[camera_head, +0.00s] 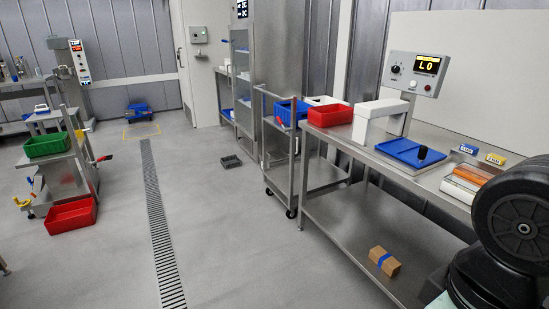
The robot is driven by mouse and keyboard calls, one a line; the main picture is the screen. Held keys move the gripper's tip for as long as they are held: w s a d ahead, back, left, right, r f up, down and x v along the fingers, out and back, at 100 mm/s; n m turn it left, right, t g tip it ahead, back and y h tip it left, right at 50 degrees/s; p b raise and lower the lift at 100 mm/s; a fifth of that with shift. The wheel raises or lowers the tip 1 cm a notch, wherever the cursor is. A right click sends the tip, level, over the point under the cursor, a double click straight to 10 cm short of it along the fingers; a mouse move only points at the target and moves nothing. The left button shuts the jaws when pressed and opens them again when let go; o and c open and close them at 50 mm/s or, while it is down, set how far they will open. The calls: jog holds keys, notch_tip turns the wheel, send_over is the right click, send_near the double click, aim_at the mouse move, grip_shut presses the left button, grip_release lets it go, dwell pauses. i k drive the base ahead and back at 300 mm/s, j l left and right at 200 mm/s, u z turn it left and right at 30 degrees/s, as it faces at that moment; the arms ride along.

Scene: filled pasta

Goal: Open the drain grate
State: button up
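A long, narrow slotted drain grate (158,225) runs along the grey floor, left of the middle of the head view. It goes from near the yellow floor marking down to the bottom edge and looks flush with the floor. The slots look dark, and I cannot make out a separate lid or handle. My gripper is not in view. Only a dark, rounded part of my own body shows at the lower right, well away from the grate.
A small dark tray (230,162) lies on the floor right of the grate. A wheeled steel cart (318,178) and a long steel workbench (355,235) stand on the right. Left are a cart (57,168) and red bin (71,216).

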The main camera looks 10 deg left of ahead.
aim_at(278, 156)
jog(key=i+j+u, duration=0.3)
jog(key=i, duration=0.15)
jog(key=i+j+u, duration=0.15)
jog(key=i+u, duration=0.5)
jog(key=i, duration=3.75)
jog(key=i+z, duration=0.15)
jog(key=i, duration=0.4)
jog(key=i+j+z, duration=0.15)
jog(key=i, duration=0.4)
jog(key=i+j+z, duration=0.15)
jog(key=i, duration=0.4)
jog(key=i+j+z, duration=0.55)
jog(key=i+j, duration=0.05)
jog(key=i, duration=0.15)
